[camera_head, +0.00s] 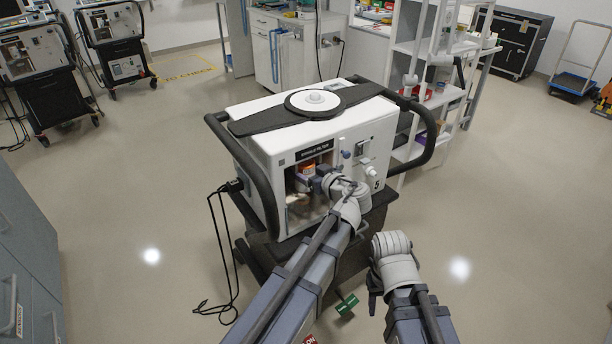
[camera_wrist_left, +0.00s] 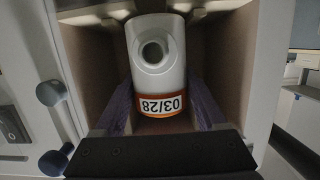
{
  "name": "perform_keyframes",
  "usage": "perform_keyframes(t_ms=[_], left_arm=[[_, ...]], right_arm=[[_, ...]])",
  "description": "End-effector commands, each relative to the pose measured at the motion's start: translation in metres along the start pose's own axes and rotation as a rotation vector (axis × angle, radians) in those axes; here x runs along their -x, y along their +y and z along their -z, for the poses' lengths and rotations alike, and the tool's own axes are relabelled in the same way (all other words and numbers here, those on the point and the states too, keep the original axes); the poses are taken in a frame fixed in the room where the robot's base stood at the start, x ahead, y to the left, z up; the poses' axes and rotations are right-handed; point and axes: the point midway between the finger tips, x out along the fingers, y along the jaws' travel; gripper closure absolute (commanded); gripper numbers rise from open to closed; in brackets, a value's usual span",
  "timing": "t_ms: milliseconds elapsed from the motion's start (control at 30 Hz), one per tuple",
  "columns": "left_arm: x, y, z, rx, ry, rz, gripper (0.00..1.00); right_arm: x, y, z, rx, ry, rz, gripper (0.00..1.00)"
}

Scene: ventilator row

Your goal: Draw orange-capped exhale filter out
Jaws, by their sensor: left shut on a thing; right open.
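The exhale filter (camera_wrist_left: 158,62) is a white body with a round port and an orange band, labelled 03/28 upside down in the left wrist view. In the head view its orange part (camera_head: 308,168) shows inside the open bay at the ventilator's front (camera_head: 262,165). My left gripper (camera_head: 308,183) reaches into the bay. Its purple fingers (camera_wrist_left: 160,108) stand on both sides of the filter, shut on it. The filter is still within the bay walls. My right gripper (camera_head: 374,284) is low, in front of the ventilator and apart from it, mostly hidden by its wrist; it is open.
Blue-grey knobs (camera_wrist_left: 50,93) stick out beside the bay. Black side handles (camera_head: 243,180) flank the ventilator. A black cable (camera_head: 218,245) hangs at its left. Grey drawers (camera_head: 25,250) stand at far left, white shelving (camera_head: 415,80) behind.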

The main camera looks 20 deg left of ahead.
Motion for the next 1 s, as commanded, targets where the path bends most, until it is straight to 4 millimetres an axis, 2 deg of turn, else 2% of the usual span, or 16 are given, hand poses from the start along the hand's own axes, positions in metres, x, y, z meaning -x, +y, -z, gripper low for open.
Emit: perform_keyframes(t_ms=[200,567,1000], left_arm=[[0.002,0.0,0.007,-0.001,0.002,0.0,0.82],[0.003,0.001,0.008,-0.002,0.007,-0.002,0.82],[0.032,0.0,0.0,-0.002,0.003,-0.003,0.82]], right_arm=[[0.007,0.001,0.0,0.0,0.0,0.0,0.5],[0.007,0.001,0.0,0.0,0.0,0.0,0.5],[0.007,0.001,0.0,0.0,0.0,0.0,0.5]])
